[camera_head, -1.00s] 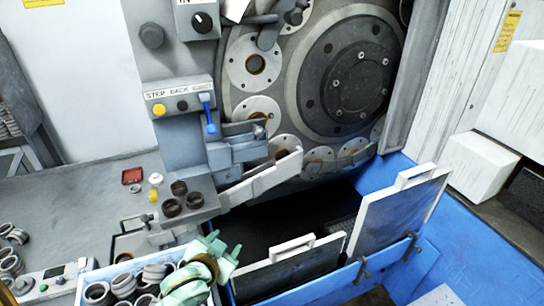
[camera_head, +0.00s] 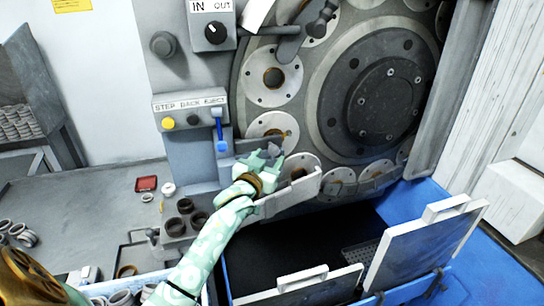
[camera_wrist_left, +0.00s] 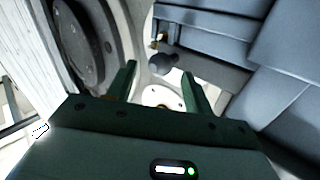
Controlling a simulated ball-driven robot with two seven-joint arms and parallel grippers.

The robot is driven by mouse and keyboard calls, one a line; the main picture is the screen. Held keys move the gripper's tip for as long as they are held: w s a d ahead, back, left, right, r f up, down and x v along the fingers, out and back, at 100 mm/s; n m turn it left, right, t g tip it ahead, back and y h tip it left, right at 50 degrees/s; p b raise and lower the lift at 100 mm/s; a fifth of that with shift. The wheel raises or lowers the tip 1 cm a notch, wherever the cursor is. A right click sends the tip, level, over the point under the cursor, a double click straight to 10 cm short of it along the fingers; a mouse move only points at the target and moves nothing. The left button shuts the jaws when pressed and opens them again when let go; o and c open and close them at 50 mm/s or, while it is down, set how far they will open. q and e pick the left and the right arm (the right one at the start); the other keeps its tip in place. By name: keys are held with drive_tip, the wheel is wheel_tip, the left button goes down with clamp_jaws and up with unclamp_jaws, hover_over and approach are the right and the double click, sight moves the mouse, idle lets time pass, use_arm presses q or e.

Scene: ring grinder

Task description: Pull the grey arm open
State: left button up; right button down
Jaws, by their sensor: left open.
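My left gripper (camera_head: 264,157) is open in front of the grinder's ring wheel. In the head view a long light-grey arm (camera_head: 298,190) runs below it along the wheel's lower left edge; my gripper and wrist cover part of that arm. In the left wrist view the two open fingers (camera_wrist_left: 159,78) point at a dark round knob (camera_wrist_left: 164,62), which sits between and just beyond the tips. Grey-blue bars (camera_wrist_left: 205,48) lie to the right of the knob. I cannot tell whether a finger touches it. My right gripper is not in view.
The ring wheel (camera_head: 385,100) fills the upper right. A control box (camera_head: 190,108) with yellow and blue controls sits at left of the gripper. Below right is a blue bin (camera_head: 500,262) with upright grey panels (camera_head: 425,245). Dark rings (camera_head: 185,207) stand on a ledge at lower left.

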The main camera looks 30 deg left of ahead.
sight(272, 154)
use_arm(q)
drive_tip(key=shift+w+a, duration=0.25)
drive_tip(key=shift+w, duration=0.9)
drive_tip(key=shift+w+a, duration=0.1)
drive_tip(key=shift+w, duration=0.3)
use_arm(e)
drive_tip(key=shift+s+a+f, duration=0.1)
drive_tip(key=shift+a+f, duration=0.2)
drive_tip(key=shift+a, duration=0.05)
use_arm(q)
drive_tip(key=shift+s, duration=0.1)
